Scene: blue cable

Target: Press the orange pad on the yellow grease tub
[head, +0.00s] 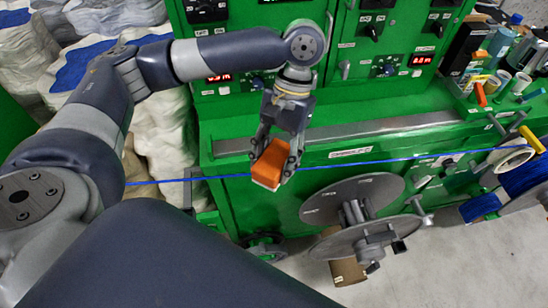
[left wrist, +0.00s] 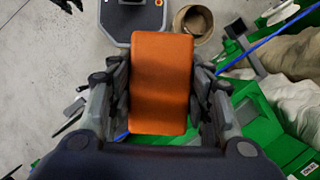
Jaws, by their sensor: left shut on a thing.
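The orange pad (head: 269,163) is a block with a pale lower face. My left gripper (head: 274,162) is shut on it, with fingers on both of its sides. It is held in the air in front of the green machine, close to the blue cable in the picture. In the left wrist view the orange pad (left wrist: 160,85) fills the space between the fingers. I cannot make out the yellow grease tub for certain; small yellowish items stand among the things on the machine's right-hand ledge. My right gripper is not in view.
The blue cable (head: 400,160) runs taut across the green machine (head: 240,170) to a white roller (head: 515,158) at the right. A grey reel (head: 327,203) stands low in front. Bottles and tools crowd the right ledge. White sacks (head: 165,130) are stacked at left.

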